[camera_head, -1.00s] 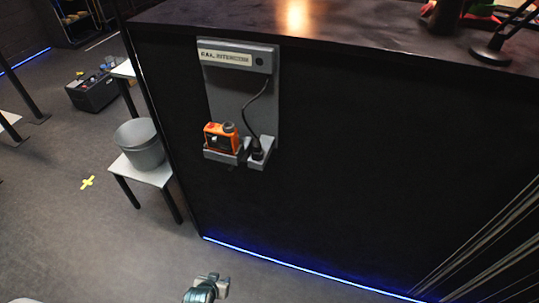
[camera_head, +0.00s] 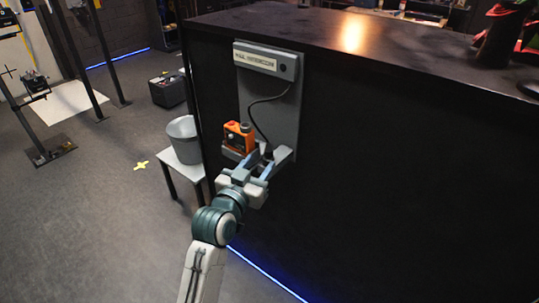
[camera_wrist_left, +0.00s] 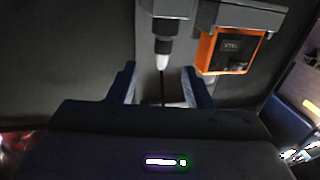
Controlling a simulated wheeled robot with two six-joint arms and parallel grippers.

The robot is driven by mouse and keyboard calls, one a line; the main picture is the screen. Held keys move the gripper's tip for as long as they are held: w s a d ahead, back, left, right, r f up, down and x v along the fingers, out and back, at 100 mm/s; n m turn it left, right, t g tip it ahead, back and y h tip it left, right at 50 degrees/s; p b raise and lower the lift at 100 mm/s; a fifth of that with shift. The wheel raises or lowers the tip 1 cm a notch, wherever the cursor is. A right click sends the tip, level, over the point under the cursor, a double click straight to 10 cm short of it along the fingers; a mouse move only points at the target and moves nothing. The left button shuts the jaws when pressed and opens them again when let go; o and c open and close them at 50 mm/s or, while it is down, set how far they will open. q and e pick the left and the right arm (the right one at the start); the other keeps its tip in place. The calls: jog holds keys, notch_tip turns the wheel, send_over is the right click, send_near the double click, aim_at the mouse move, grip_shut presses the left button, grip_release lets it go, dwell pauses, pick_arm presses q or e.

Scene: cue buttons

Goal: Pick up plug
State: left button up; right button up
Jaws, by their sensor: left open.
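The plug (camera_wrist_left: 163,48) sits at its grey holder in the left wrist view, a dark body with a pale end and a thin cable. In the head view my left gripper mostly hides it. The black cable (camera_head: 250,112) runs from the wall panel (camera_head: 270,95) down to the holder. My left gripper (camera_head: 259,164) is open at the holder, its fingers pointing at the panel. In the left wrist view the plug's pale end is just before the opening between the fingertips (camera_wrist_left: 160,74), with the cable between the fingers. My right gripper is not in view.
An orange device (camera_head: 238,137) rests in the cradle just left of the plug and close to my fingers. A grey bucket (camera_head: 184,140) stands on a small white stool at the left. The dark counter face (camera_head: 400,180) is clear at the right.

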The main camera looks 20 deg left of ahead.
aim_at(266, 153)
pick_arm(q)
jog(key=w, duration=0.2)
jog(key=shift+w+d, duration=0.2)
jog(key=shift+w, duration=0.15)
jog(key=w+p, duration=0.1)
jog(key=w, duration=0.3)
jog(key=shift+w+f+p, duration=0.15)
jog(key=shift+w+p, duration=0.05)
jog(key=shift+p, duration=0.15)
jog(key=shift+w+d+f, duration=0.1)
jog(key=shift+w, duration=0.2)
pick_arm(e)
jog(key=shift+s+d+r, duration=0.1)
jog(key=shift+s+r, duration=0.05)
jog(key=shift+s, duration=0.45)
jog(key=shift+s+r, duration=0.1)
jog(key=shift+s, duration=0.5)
pick_arm(q)
jog(key=shift+s, duration=0.1)
jog(key=shift+c, duration=0.5)
grip_shut()
